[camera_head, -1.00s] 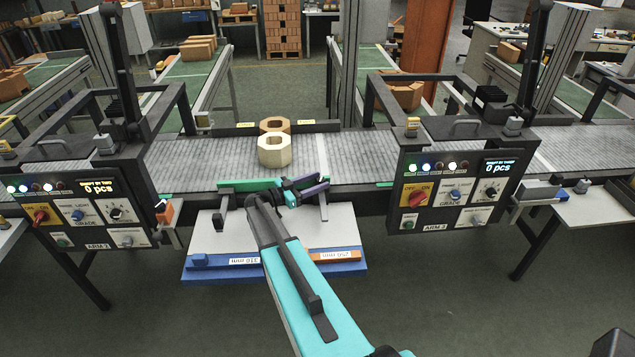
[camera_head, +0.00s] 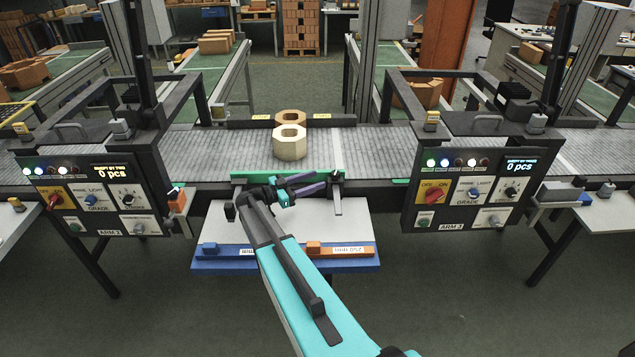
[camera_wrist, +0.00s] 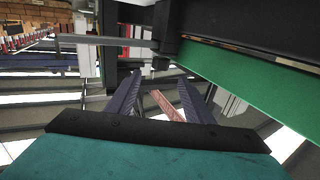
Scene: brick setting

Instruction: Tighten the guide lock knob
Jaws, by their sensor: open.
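The green guide rail (camera_head: 250,179) runs along the front edge of the conveyor. I cannot tell for sure that this is the guide lock knob. My gripper (camera_head: 326,184) is open, with its purple fingers beside the bracket at the rail. In the wrist view my gripper (camera_wrist: 158,82) has its fingers apart, with the knob-like part just beyond their tips. No contact is visible.
Two control panels flank my arm, the left one (camera_head: 100,198) and the right one (camera_head: 470,192). Two hexagonal blocks, the front one pale (camera_head: 290,146), stand on the conveyor (camera_head: 220,150). A white shelf (camera_head: 215,228) with blue and orange length bars lies below my gripper.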

